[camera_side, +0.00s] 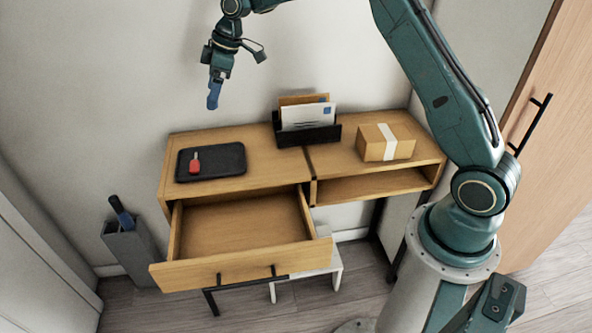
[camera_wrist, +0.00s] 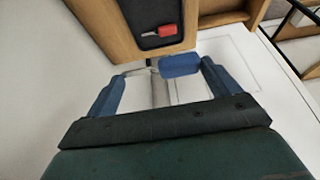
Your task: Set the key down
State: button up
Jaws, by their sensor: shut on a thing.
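My gripper (camera_side: 214,96) is above the left part of the wooden desk, well clear of its top. The wrist view shows its two blue fingers shut lengthwise on a key with a blue head (camera_wrist: 180,65). The blue head is by the right finger and the thin metal shaft points to the left finger. In the side view I cannot tell this key from the blue fingers. A second key, with a red head (camera_side: 195,166), lies on the black tray (camera_side: 226,162) on the desktop; it also shows in the wrist view (camera_wrist: 166,31).
The desk's drawer (camera_side: 240,227) is pulled out and looks empty. A black letter holder (camera_side: 307,134) and a taped box (camera_side: 386,142) stand right of the tray. A grey bin (camera_side: 132,250) is on the floor at left. Bare desktop surrounds the tray.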

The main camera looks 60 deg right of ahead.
jog(key=s+a+f+n+g+y, duration=0.1)
jog(key=s+a+f+n, duration=0.3)
jog(key=s+a+f, duration=0.3)
jog(key=n+g, duration=0.2)
jog(key=n, duration=0.3)
send_over(242, 245)
jog(key=d, duration=0.2)
notch_tip(242, 245, down, 3)
jog(key=f, duration=1.6)
jog(key=shift+a+f, duration=0.2)
jog(key=shift+f, duration=0.1)
jog(key=shift+f, duration=1.9)
jog(key=shift+f, duration=0.15)
jog(key=o, duration=0.8)
jog(key=shift+c, duration=0.2)
